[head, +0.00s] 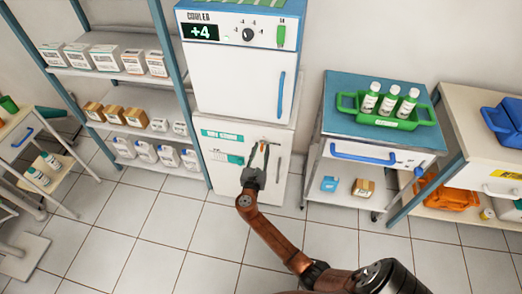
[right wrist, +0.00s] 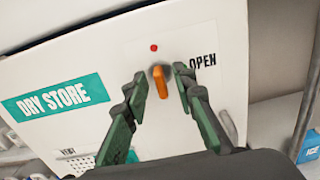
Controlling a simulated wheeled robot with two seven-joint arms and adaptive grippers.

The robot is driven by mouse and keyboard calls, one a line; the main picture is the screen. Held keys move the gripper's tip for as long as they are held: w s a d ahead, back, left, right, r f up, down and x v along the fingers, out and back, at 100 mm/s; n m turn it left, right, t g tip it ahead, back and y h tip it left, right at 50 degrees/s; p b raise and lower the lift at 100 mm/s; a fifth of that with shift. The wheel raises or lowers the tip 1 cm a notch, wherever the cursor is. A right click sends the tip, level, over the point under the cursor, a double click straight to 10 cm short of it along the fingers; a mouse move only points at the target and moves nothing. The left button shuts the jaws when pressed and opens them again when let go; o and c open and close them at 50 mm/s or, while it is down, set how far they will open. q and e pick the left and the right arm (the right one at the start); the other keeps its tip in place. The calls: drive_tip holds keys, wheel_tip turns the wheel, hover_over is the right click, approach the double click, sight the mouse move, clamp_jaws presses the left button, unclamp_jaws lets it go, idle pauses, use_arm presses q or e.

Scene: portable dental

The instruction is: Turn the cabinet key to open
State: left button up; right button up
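The white cabinet (head: 225,177) stands below the cooler, with a teal DRY STORE label (right wrist: 58,97) on its front. The orange key (right wrist: 160,82) sits in a round lock on this front, nearly upright in the right wrist view. A red dot (right wrist: 154,47) is just above it and the word OPEN (right wrist: 203,60) is to its right. My right gripper (head: 260,151) is at the cabinet front. Its fingers (right wrist: 159,77) are open on either side of the key, with a gap visible on both sides. In the head view the key is too small to make out clearly. My left gripper is not in view.
The cooler (head: 235,80) with a blue handle sits directly above. A shelf rack (head: 105,72) with boxes stands at left. A blue-topped cart (head: 335,120) with a green bottle tray (head: 400,122) stands close at right. The tiled floor in front is clear.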

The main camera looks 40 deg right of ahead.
clamp_jaws()
